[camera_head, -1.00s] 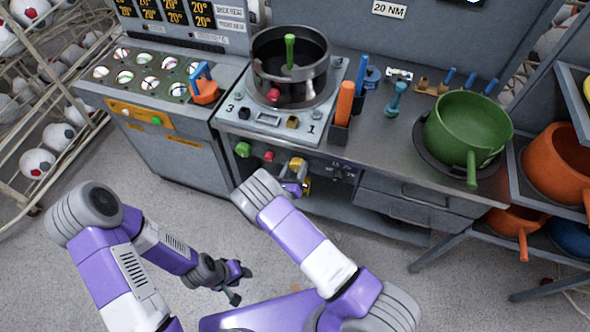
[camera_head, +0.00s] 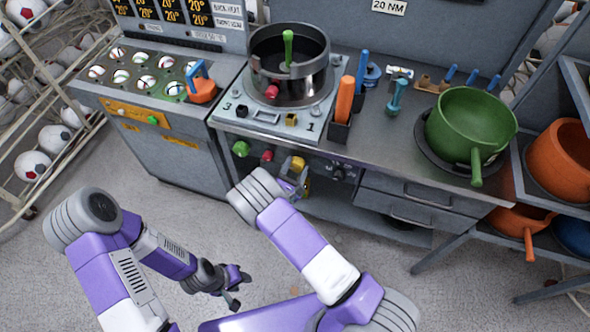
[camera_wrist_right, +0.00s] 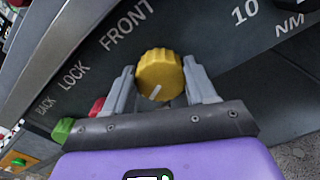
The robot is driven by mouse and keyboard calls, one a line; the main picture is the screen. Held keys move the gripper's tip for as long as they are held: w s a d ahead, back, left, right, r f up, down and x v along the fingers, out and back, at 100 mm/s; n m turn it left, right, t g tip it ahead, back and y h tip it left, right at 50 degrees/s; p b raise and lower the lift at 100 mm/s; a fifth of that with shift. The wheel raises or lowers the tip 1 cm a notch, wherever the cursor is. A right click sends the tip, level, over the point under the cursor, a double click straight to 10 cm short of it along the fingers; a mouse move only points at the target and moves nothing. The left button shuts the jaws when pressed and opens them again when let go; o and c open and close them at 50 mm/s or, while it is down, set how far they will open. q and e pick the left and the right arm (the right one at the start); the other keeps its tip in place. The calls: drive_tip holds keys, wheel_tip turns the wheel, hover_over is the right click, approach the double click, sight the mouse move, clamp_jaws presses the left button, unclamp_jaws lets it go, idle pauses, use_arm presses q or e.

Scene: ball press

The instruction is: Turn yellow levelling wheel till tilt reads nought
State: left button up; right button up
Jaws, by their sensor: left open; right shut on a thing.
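The yellow levelling wheel (camera_head: 298,162) is a ribbed knob on the press's front panel. In the right wrist view the wheel (camera_wrist_right: 160,75) has a white mark low on its face, beneath the word FRONT. My right gripper (camera_wrist_right: 162,85) is shut on it, with a grey finger at each side; in the head view this gripper (camera_head: 296,178) is partly hidden by my arm. The tilt readout (camera_head: 267,117) is a small display on the press's top plate, too small to read. My left gripper (camera_head: 236,288) hangs open and empty above the floor, away from the press.
A green knob (camera_head: 240,148) and a red knob (camera_head: 267,156) sit left of the wheel, labelled BACK and LOCK. A black knob (camera_head: 338,174) is to its right. The steel pot (camera_head: 290,80) stands on the press. The floor in front is clear.

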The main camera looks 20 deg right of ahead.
drive_tip(key=shift+w+d+r+m, duration=0.1)
drive_tip(key=shift+r+m, duration=0.05)
drive_tip(key=shift+m, duration=0.75)
drive_tip(key=o, duration=0.9)
drive_tip(key=shift+c, duration=0.2)
drive_tip(key=shift+o, duration=0.9)
drive_tip(key=v, duration=0.7)
drive_tip(key=shift+s, duration=0.25)
